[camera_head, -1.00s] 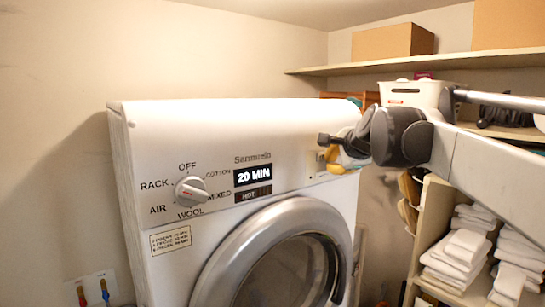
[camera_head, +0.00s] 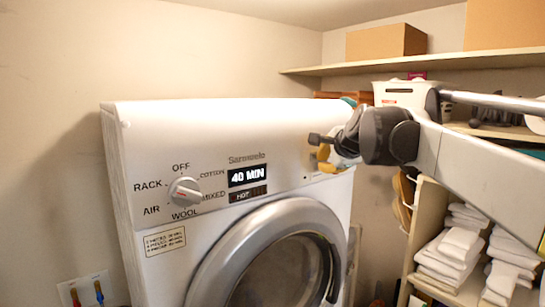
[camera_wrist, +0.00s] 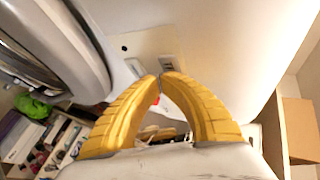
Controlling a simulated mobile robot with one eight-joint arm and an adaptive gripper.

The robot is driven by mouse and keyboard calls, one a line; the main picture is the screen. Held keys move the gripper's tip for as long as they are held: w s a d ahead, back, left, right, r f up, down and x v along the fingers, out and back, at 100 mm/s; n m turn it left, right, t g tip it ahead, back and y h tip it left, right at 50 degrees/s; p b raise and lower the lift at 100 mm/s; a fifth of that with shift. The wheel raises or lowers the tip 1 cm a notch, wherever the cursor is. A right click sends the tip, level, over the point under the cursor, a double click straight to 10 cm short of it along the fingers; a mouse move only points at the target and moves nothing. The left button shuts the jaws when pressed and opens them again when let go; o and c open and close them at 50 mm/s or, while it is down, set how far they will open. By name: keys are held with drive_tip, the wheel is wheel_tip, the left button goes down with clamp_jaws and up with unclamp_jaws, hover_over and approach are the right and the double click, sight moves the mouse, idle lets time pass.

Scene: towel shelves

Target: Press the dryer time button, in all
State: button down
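The white dryer (camera_head: 150,135) fills the middle of the head view. A small button panel at the dryer's right is mostly hidden behind my gripper in the head view. In the wrist view a button (camera_wrist: 168,63) shows on a pale panel (camera_wrist: 140,58), just beyond the fingertips. My gripper (camera_wrist: 159,77) has its two yellow fingers brought together at the tips, with nothing between them. I cannot tell whether the tips touch the button.
A dial (camera_head: 185,191) sits left of the display, and the round door (camera_head: 225,262) is below. A shelf (camera_head: 470,62) with cardboard boxes (camera_head: 386,41) runs along the right wall. Folded towels (camera_head: 447,255) fill the rack at the lower right.

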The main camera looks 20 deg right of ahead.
idle(0.3)
drive_tip(key=shift+s+d, duration=0.3)
drive_tip(key=shift+s, duration=0.55)
drive_tip(key=shift+s+d, duration=0.3)
drive_tip(key=shift+s, duration=0.5)
drive_tip(key=shift+s+d, duration=0.25)
drive_tip(key=shift+s, duration=0.5)
drive_tip(key=shift+s+d, duration=0.3)
drive_tip(key=shift+s, duration=0.5)
drive_tip(key=s+a+f+n+g+b, duration=0.1)
drive_tip(key=s+a+f+n+b, duration=0.5)
drive_tip(key=f+b, duration=0.7)
drive_tip(key=s+a+f+n+g+b, duration=0.2)
drive_tip(key=s+a+f+n+b, duration=0.4)
drive_tip(key=f, duration=2.8)
drive_tip(key=s+a+f+n+g+y+b, duration=0.1)
drive_tip(key=s+a+f+n+b, duration=0.5)
drive_tip(key=s+f+b, duration=0.7)
wheel_tip(320, 180, down, 12)
drive_tip(key=a+g+b, duration=0.1)
drive_tip(key=b, duration=0.8)
drive_tip(key=shift+s+a+r+n, duration=0.15)
drive_tip(key=shift+s+n, duration=0.05)
drive_tip(key=shift+n, duration=0.2)
